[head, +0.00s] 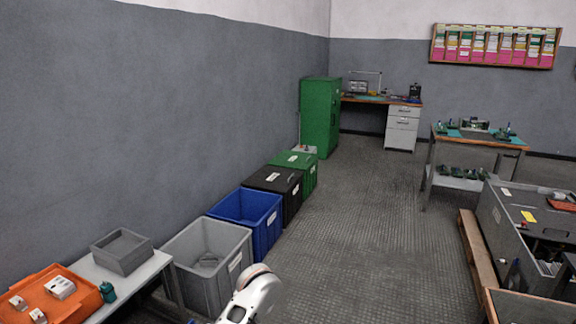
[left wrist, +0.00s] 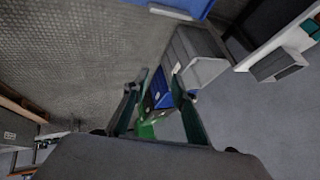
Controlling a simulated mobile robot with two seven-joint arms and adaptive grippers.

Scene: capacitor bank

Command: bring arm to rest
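My left gripper (left wrist: 159,77) shows in the left wrist view. Its two dark fingers stand apart, and nothing is held between them. The floor, a blue bin and something green show beyond and between the fingers. A white link of one of my arms (head: 254,294) rises at the bottom edge of the head view, in front of the grey bin. No gripper shows in the head view, and my right gripper is in neither view.
Along the left wall stand a table with an orange tray (head: 62,303) and grey box (head: 121,250), then a grey bin (head: 192,270), blue bin (head: 259,228), black bin (head: 286,198) and green bin (head: 309,174). A grey cabinet (head: 499,226) stands right. The middle floor is clear.

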